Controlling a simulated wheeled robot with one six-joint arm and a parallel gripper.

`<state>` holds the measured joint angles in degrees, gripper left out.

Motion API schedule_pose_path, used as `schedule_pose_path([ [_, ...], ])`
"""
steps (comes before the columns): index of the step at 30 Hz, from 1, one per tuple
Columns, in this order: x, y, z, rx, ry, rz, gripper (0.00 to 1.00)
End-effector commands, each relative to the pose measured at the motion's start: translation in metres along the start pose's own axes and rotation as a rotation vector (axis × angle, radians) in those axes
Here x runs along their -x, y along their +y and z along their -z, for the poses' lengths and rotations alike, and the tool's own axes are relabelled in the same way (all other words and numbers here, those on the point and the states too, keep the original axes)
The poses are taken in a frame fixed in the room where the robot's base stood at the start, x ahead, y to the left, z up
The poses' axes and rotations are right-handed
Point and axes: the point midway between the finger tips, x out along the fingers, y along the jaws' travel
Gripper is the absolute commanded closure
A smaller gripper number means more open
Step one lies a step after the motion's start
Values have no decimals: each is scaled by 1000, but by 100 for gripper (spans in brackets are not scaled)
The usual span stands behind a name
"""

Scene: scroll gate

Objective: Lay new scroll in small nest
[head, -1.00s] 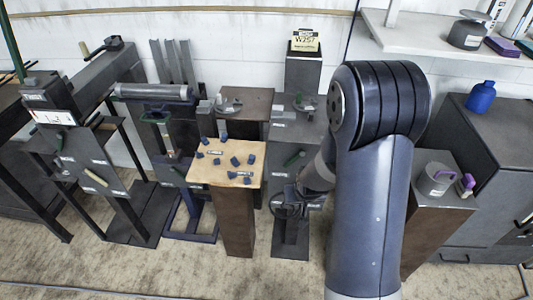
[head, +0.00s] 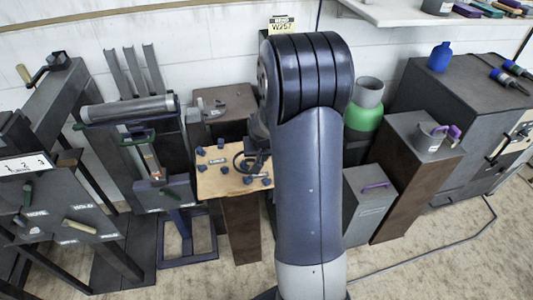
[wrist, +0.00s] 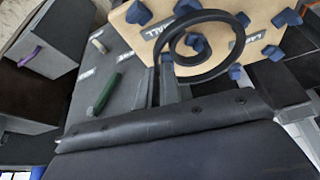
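A dark spiral scroll (wrist: 165,72) hangs over the tan peg board in the wrist view. It also shows as a dark ring over the board in the head view (head: 239,163). My gripper (head: 262,150) appears shut on the scroll; its fingertips are hidden behind my arm. The board (head: 210,184) bears several blue pegs around two labelled places, the nests. One label (wrist: 160,34) lies by the scroll's upper left curve and the other (wrist: 245,42) to its right; I cannot read them surely. Whether the scroll touches the pegs I cannot tell.
The board tops a brown pedestal (head: 242,230).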

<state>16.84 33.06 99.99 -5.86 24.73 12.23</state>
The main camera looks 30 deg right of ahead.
Motion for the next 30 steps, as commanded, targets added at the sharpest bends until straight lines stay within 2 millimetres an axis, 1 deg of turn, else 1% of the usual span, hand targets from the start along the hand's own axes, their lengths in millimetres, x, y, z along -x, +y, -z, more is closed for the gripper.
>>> schedule_pose_path([
  [1,0,14,7,-37,5,-16,100],
  [3,3,26,13,-69,3,-31,100],
  [6,4,34,17,-91,3,-41,100],
  [10,2,34,16,-93,2,-43,100],
  [14,-5,34,12,-92,1,-42,100],
  [30,-50,34,-6,-91,1,-41,100],
])
